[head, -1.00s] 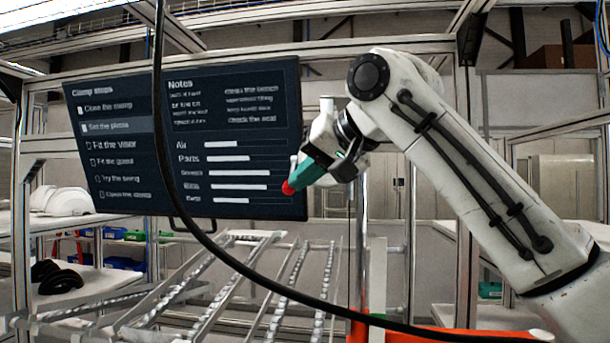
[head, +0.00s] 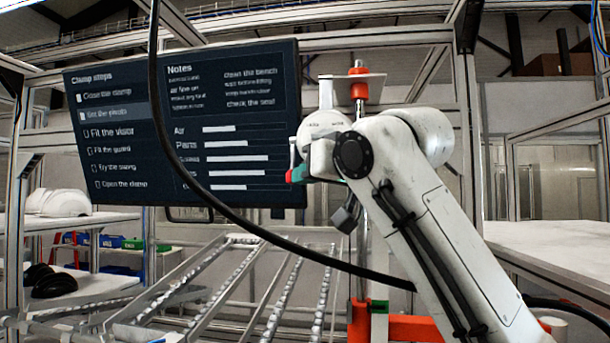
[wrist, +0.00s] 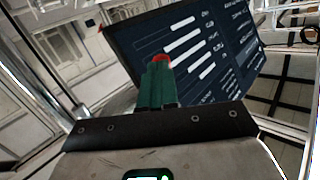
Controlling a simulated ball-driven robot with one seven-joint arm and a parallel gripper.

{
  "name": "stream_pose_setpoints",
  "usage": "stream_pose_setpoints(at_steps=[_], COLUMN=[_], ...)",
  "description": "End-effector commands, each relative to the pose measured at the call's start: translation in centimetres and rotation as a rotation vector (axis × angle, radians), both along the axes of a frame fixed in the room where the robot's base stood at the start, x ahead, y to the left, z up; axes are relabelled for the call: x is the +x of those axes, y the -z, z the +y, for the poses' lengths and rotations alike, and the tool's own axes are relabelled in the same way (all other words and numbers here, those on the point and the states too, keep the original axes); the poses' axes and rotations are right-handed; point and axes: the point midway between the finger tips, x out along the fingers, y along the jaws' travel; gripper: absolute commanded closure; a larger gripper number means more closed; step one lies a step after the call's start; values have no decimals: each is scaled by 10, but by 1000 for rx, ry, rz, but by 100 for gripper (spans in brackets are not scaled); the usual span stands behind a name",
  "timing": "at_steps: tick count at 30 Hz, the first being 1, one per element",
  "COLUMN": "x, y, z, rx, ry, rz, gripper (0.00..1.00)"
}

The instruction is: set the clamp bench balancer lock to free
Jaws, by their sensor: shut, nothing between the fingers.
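My gripper (head: 290,176) has green fingers with red tips, which are closed together in the wrist view (wrist: 160,58). In the head view it is in front of the lower right edge of the dark screen, apparently with nothing in it. A rounded white body (head: 325,124) with small unreadable marks hangs under a bracket on the orange-topped post, just above and right of the gripper. It may be the balancer; I cannot make out its lock or setting. My arm hides part of it. I cannot tell whether the gripper touches it.
The dark screen (head: 235,130) with steps and bars stands behind the gripper and fills much of the wrist view. A black cable (head: 190,185) hangs across the front. Roller rails (head: 285,290) slope below. A white table (head: 560,250) is at right, and a shelf with white helmet shells (head: 62,202) at left.

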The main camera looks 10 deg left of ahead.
Motion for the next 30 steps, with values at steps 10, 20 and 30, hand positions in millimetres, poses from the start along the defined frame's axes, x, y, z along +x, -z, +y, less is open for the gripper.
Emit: stream_pose_setpoints(at_steps=[10, 20, 30], x=[9, 11, 11], y=[4, 5, 5], z=[1, 0, 0], rx=[0, -1, -1], ry=[-2, -1, -1], rz=[-35, -33, -31], gripper=[100, 100, 100])
